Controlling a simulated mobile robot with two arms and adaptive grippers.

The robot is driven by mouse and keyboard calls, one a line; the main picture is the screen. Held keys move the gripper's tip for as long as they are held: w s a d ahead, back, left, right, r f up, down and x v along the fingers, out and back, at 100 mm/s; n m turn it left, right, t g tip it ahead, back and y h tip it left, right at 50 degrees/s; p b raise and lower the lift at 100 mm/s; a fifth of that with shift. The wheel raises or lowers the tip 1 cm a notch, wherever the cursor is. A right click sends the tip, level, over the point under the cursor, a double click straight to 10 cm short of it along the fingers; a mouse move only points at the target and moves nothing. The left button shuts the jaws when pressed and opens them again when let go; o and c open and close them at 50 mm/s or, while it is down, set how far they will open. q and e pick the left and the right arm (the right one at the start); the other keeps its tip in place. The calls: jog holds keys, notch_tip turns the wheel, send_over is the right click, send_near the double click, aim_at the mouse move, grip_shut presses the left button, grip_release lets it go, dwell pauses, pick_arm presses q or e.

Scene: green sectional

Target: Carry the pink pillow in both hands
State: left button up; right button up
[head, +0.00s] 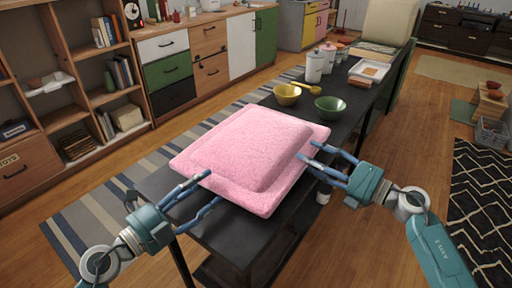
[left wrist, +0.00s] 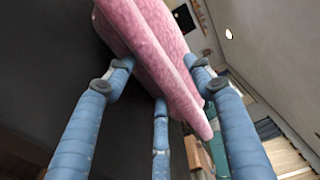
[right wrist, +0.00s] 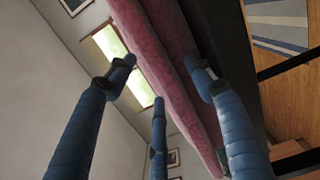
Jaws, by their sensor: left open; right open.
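The pink pillow (head: 250,155) lies flat on the near end of a long black table (head: 222,232). My left gripper (head: 208,188) is at the pillow's near left edge with its fingers spread. In the left wrist view the pillow (left wrist: 160,45) edge sits between the open fingers (left wrist: 160,80). My right gripper (head: 308,150) is at the pillow's right edge, also spread. In the right wrist view the pillow (right wrist: 165,60) edge runs between the open fingers (right wrist: 160,80). I cannot tell whether any finger touches the pillow.
Behind the pillow on the table are a yellow bowl (head: 287,94), a green bowl (head: 330,108), white canisters (head: 314,67) and a tray (head: 369,70). Shelves (head: 75,80) and cabinets (head: 168,70) stand at the left.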

pick_arm(q)
jog(key=shift+x, duration=0.8)
pick_arm(e)
jog(key=shift+x, duration=0.85)
pick_arm(q)
grip_shut()
pick_arm(e)
grip_shut()
